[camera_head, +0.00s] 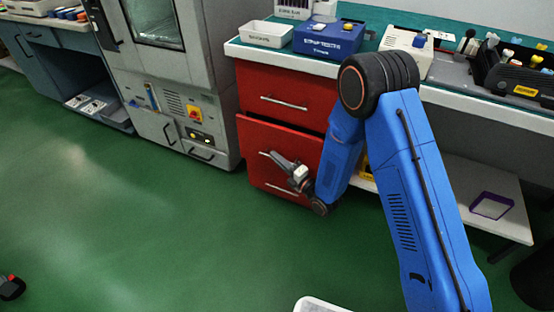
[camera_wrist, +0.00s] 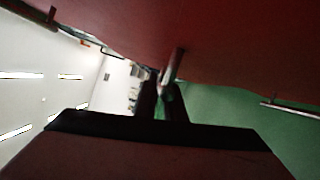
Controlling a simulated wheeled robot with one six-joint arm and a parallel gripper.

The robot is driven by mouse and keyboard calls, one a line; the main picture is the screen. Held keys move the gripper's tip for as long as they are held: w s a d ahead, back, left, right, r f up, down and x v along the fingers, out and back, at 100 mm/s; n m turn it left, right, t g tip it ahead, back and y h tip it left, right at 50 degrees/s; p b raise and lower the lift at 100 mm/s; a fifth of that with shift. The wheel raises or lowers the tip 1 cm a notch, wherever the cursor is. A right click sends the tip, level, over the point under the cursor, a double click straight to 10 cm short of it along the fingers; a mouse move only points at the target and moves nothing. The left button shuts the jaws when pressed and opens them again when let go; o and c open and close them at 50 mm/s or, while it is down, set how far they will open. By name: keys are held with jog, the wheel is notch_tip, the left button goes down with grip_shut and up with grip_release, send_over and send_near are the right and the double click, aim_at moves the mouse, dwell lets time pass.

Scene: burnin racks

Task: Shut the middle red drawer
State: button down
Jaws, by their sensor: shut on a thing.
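The red drawer unit stands under the bench. Its middle red drawer (camera_head: 257,136) juts out past the red drawer above it, so it is partly open. In the wrist view its red front (camera_wrist: 215,35) fills the top. My gripper (camera_head: 272,156) is at this drawer's front, shut on the metal handle (camera_wrist: 174,62). In the wrist view the two dark fingers (camera_wrist: 164,92) close around the handle. My blue arm hides the right part of the drawer unit in the head view.
The top red drawer (camera_head: 270,84) looks closed. A lower handle (camera_head: 275,188) shows beneath the middle drawer. A grey oven cabinet (camera_head: 215,100) stands just left. The bench (camera_head: 242,48) holds a white tray (camera_head: 266,34) and a blue box (camera_head: 328,38). The green floor (camera_head: 120,200) in front is clear.

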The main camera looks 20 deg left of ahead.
aim_at(284, 153)
jog(key=shift+w+d, duration=0.15)
jog(key=shift+w, duration=1.9)
jog(key=c, duration=1.8)
grip_release()
jog(key=shift+w, duration=0.1)
jog(key=shift+c, duration=0.2)
jog(key=shift+d, duration=0.15)
jog(key=v, duration=1.7)
jog(key=shift+d, duration=0.15)
